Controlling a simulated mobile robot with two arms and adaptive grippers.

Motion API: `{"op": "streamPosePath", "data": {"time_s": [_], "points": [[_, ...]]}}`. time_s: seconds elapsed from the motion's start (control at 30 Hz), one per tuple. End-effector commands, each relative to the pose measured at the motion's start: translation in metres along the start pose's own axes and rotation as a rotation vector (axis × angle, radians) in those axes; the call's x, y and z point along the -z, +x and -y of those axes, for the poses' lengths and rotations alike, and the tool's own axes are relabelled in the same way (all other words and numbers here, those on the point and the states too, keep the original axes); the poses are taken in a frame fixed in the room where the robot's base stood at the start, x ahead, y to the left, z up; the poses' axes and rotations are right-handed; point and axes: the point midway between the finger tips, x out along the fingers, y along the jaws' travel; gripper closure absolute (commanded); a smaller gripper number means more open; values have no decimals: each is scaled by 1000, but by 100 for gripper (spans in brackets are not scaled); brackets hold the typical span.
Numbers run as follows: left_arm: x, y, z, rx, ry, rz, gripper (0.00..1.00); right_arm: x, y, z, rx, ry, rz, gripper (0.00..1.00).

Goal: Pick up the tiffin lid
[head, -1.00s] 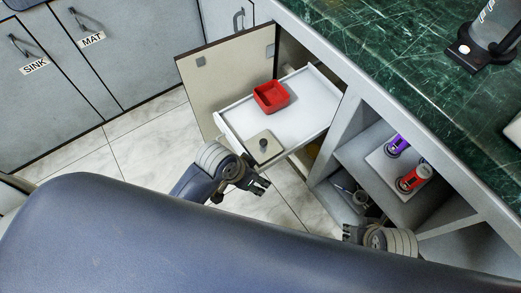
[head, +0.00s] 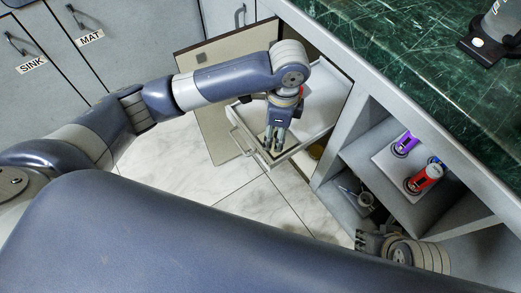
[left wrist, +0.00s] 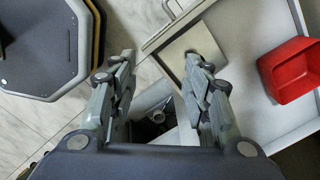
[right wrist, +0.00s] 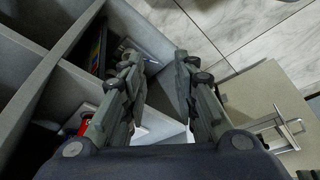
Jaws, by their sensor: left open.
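The tiffin lid (left wrist: 180,48) is a flat beige square lying in the front corner of the white pull-out drawer (left wrist: 238,40). In the head view my left gripper mostly hides it, and its dark knob is not clearly seen. My left gripper (head: 273,149) points down over the lid with its fingers apart and nothing held. In the left wrist view one finger of the left gripper (left wrist: 160,62) overlaps the lid. My right gripper (head: 368,243) is beside the lower shelves; in the right wrist view the right gripper (right wrist: 157,60) has parted, empty fingers.
A red square container (left wrist: 288,72) sits in the drawer beside the lid. The open cabinet door (head: 215,100) stands to the left. A purple canister (head: 405,143) and a red one (head: 424,179) stand on the shelf at right. The floor in front is clear.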

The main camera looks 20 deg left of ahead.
Motion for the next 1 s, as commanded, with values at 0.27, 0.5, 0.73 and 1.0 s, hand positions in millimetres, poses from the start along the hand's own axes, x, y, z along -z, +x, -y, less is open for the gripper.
{"op": "streamPosePath", "data": {"time_s": [0.27, 0.5, 0.73, 1.0], "points": [[-23, -8, 13, -3, 37, 93, 56, 6, -2, 0, 0, -1, -30, 73], [-25, 22, 12, -3, 36, 92, 56, 51, 3, 6, 10, -7, -225, 73], [-27, 40, 13, -2, 36, 90, 56, 88, -2, 10, 19, -12, -383, 73], [-28, 48, 14, -1, 36, 90, 56, 108, -7, 13, 24, -14, -476, 73]]}}
